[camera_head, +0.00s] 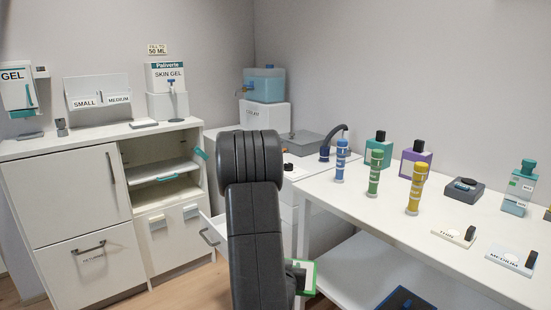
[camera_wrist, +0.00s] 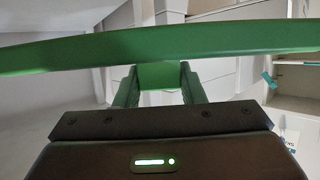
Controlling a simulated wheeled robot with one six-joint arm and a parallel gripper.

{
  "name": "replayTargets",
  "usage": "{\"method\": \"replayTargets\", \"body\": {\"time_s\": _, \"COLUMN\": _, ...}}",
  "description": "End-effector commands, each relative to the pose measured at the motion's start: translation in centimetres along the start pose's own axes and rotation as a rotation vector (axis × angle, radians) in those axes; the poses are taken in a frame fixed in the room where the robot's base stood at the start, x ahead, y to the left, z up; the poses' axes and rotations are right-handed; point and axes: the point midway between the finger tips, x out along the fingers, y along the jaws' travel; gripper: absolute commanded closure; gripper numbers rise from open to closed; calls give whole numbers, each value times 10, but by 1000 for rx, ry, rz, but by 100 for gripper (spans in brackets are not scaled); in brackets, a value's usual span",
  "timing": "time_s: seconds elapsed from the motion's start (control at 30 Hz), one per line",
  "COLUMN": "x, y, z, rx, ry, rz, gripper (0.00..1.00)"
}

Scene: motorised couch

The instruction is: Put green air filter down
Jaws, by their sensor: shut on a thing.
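The green air filter (camera_wrist: 230,40) spans the wrist view as a long green bar. A green tab on it sits between the two fingers of my gripper (camera_wrist: 160,77), which is shut on it. In the head view, my dark arm hides most of the gripper. Part of the filter's green frame (camera_head: 311,278) shows just right of the arm, at about the height of the white table's lower shelf. The filter's face is mostly hidden.
A white table (camera_head: 340,196) at the right holds blue, green and yellow cylinders and several small bottles. Its lower shelf (camera_head: 372,265) carries a dark blue flat item (camera_head: 405,300). An open drawer (camera_head: 215,232) is left of my arm. A white cabinet (camera_head: 75,205) stands at the left.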

Motion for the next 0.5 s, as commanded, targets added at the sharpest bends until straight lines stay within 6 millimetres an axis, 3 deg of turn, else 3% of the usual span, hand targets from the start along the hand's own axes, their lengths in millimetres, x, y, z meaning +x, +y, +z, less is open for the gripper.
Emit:
{"method": "replayTargets", "body": {"time_s": 0.2, "x": -20, "y": -39, "z": 12, "rx": -71, "ry": -2, "rz": -167, "gripper": 88}}
{"method": "replayTargets", "body": {"time_s": 0.5, "x": -37, "y": -38, "z": -33, "rx": -69, "ry": 2, "rz": -166, "gripper": 88}}
